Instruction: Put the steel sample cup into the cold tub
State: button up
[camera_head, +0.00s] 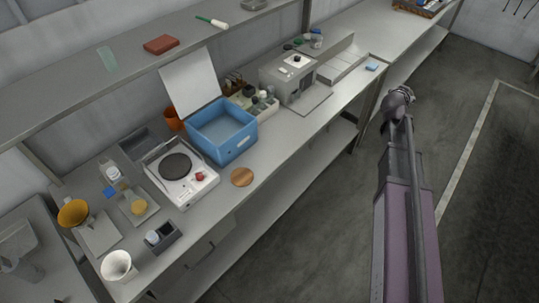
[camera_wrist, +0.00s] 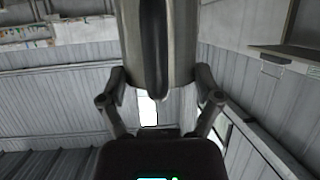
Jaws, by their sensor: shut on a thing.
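The steel sample cup (camera_wrist: 182,40) is a grey metallic, rounded body filling the top middle of the wrist view. My gripper (camera_wrist: 160,80) is shut on it, with one finger on each side. In the head view my gripper (camera_head: 399,97) is at the end of my raised arm, over the floor right of the bench; the cup is hard to tell apart from it there. The cold tub appears to be the blue open box (camera_head: 240,147) on the bench, its white lid (camera_head: 190,80) raised at the back. The tub is well left of my gripper.
A white hotplate (camera_head: 188,187) with a dark round plate stands left of the tub. A round wooden disc (camera_head: 242,177) lies in front of it. A grey instrument (camera_head: 292,80) and small bottles are to its right. A shelf (camera_head: 110,75) runs above the bench's back.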

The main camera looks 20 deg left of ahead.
jog(key=s+a+f+n+y+b, duration=0.1)
jog(key=s+a+f+b, duration=0.9)
jog(key=s+a, duration=0.2)
jog(key=s+a+f+n+y+b, duration=0.2)
jog(key=s+a+f+b, duration=0.9)
jog(key=a, duration=0.6)
jog(key=shift+s+a+f+t, duration=0.2)
jog(key=shift+s+t, duration=0.1)
jog(key=shift+s, duration=0.35)
jog(key=w+a+f+b, duration=0.1)
jog(key=w+a, duration=0.7)
jog(key=a, duration=0.4)
jog(key=shift+f, duration=0.2)
jog(key=shift+a+y, duration=0.15)
jog(key=shift+y, duration=0.15)
jog(key=shift+w+a+f+b, duration=0.2)
jog(key=shift+a+f+b, duration=0.05)
jog(key=shift+f+b, duration=0.25)
jog(key=shift+w+a+f+b, duration=0.15)
jog(key=shift+a+f+b, duration=0.1)
jog(key=shift+f+b, duration=1.05)
jog(key=shift+b, duration=0.25)
